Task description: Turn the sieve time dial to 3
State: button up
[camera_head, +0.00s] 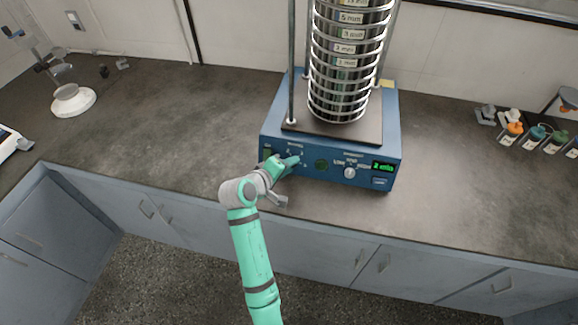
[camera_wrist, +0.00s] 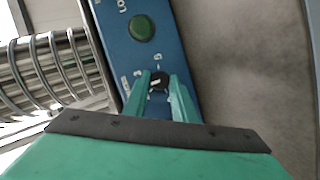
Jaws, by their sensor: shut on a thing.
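The sieve shaker (camera_head: 335,125) is a blue box with a stack of metal sieves on its top. In the head view my gripper (camera_head: 287,163) is at the left part of the panel and hides the knob. Several dial numbers are partly hidden.
A second, pale knob (camera_head: 349,173) and a green round button (camera_head: 321,165) sit to the right on the same panel. Bottles (camera_head: 533,137) stand at the counter's right. A white-based stand (camera_head: 73,100) is at the left. The counter beside the shaker is bare.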

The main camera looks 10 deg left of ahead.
jog(key=m, duration=0.1)
jog(key=m+y, duration=0.1)
jog(key=m, duration=0.1)
jog(key=shift+d+g, duration=0.25)
jog(key=shift+g, duration=0.15)
jog(key=shift+m+g+y, duration=0.3)
jog(key=shift+m+y, duration=0.4)
jog(key=shift+m, duration=0.7)
jog(key=o, duration=1)
jog(key=shift+o, duration=0.2)
jog(key=shift+r, duration=0.1)
jog(key=v, duration=1)
jog(key=shift+s+r, duration=0.25)
jog(key=shift+s, duration=0.05)
